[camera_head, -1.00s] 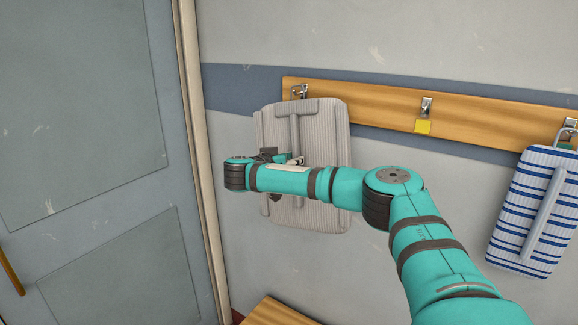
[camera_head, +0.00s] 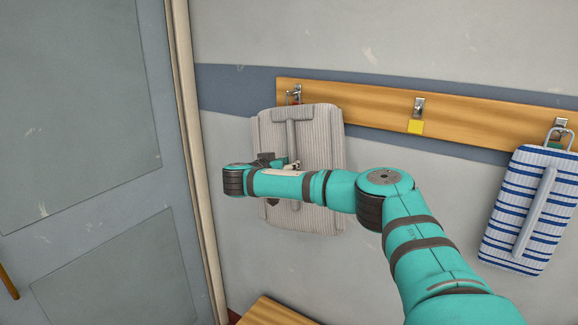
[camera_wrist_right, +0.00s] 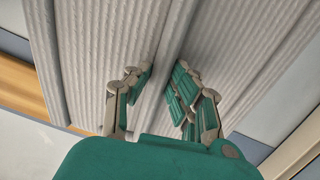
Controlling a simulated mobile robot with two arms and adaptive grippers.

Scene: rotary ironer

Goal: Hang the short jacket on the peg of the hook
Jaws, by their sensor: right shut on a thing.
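The short jacket (camera_head: 320,135) is a flat grey ribbed garment with a raised vertical bar down its front. It hangs upright before the wall at the left end of the wooden rail. My right gripper (camera_head: 279,165) is at its front, shut on the bar. In the right wrist view the fingers (camera_wrist_right: 158,88) close around the bar, with ribbed cloth (camera_wrist_right: 105,50) filling the view. The hook (camera_head: 297,92) is right above the jacket's top edge. A small loop overlaps it there; whether it is on the peg I cannot tell. My left gripper is out of view.
A blue-striped garment (camera_head: 525,205) hangs at the right hook. A grey door (camera_head: 80,130) stands at left, a wooden bench (camera_head: 275,312) below.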

